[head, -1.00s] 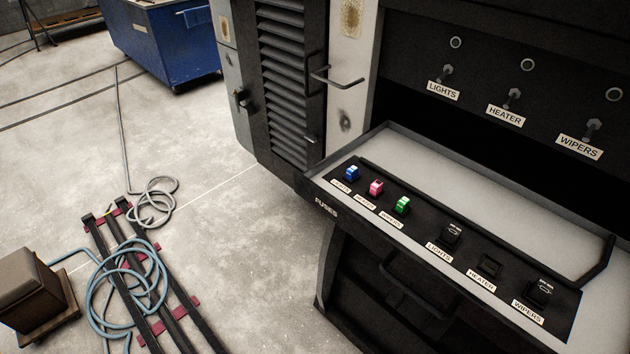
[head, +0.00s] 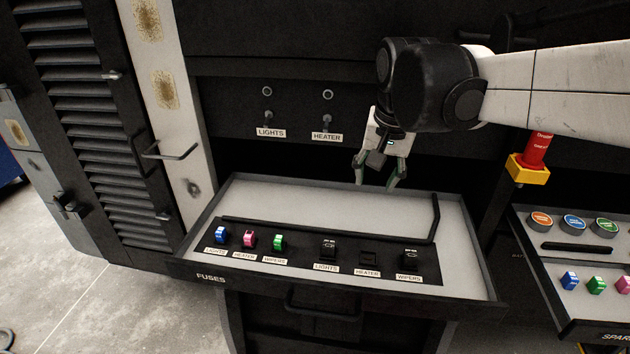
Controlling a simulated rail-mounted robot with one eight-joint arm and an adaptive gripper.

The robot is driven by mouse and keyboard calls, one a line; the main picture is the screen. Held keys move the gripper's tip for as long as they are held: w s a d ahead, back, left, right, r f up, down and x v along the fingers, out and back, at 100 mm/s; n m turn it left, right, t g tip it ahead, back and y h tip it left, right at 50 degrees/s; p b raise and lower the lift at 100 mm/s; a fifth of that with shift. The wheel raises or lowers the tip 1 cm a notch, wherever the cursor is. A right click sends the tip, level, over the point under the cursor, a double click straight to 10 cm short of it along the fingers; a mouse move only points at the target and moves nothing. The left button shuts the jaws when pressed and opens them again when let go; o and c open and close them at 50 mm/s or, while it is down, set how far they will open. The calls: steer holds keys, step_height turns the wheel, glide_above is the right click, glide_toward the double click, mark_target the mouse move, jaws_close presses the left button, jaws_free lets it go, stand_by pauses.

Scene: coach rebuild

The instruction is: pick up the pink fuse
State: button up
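The pink fuse (head: 249,239) sits upright in the black fuse panel (head: 300,245) in the tray marked FUSES, above a HEATER label. A blue fuse (head: 221,235) is to its left and a green fuse (head: 279,242) to its right. My gripper (head: 376,186) is open and empty, pointing down above the back of the tray. It is to the right of the pink fuse and apart from it. A second pink fuse (head: 623,285) shows at the right edge, partly cut off, in another tray.
Black sockets marked LIGHTS (head: 327,251), HEATER (head: 368,259) and WIPERS (head: 409,260) fill the panel's right half. A raised black bar (head: 435,218) runs along the tray's right. The right tray (head: 540,290) also holds blue and green fuses and round coloured buttons.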

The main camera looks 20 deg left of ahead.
steer(key=w+a+f+g, duration=0.1)
steer(key=a+f+g, duration=0.15)
steer(key=a, duration=1.35)
steer(key=h+p, duration=0.1)
steer(key=p, duration=0.1)
glide_above(249, 239)
steer(key=w+a, duration=0.1)
steer(key=w, duration=0.1)
step_height(249, 239, down, 8)
steer(key=r, duration=0.1)
steer(key=shift+n, duration=0.4)
steer(key=f, duration=1.3)
steer(key=shift+w+f, duration=0.3)
steer(key=shift+f, duration=0.05)
steer(key=c, duration=0.9)
steer(key=shift+c, duration=0.2)
